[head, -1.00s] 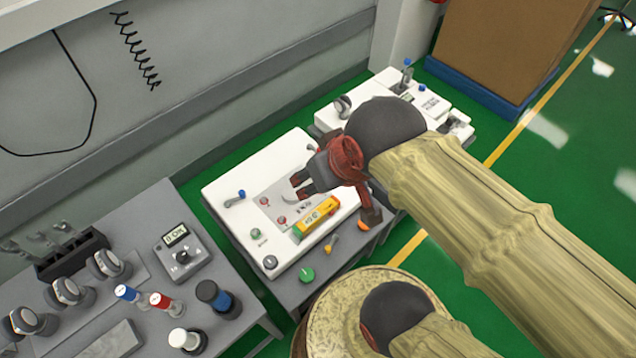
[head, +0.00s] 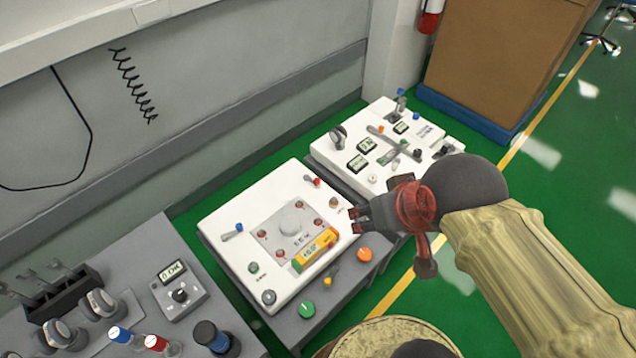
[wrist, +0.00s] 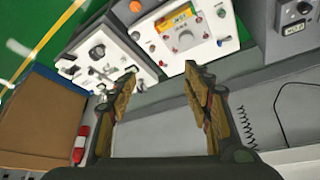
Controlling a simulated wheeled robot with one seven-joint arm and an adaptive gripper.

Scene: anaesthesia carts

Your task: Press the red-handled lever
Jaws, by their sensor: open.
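A small lever with a red tip (head: 314,182) stands near the back edge of the white middle panel (head: 222,208) in the head view. It is uncovered there. My gripper (head: 354,220) is open and empty, over the right edge of this panel, to the right of and in front of the lever in the picture. The gap in height between them is hard to tell. In the wrist view my gripper's two fingers (wrist: 160,76) are spread apart, with the panels beyond them.
A blue-tipped lever (head: 232,231), a yellow display (head: 315,249), an orange knob (head: 364,254) and a green knob (head: 307,309) are nearby. A second white panel (head: 326,150) stands behind on the right. A grey wall (head: 230,90) runs along the back.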

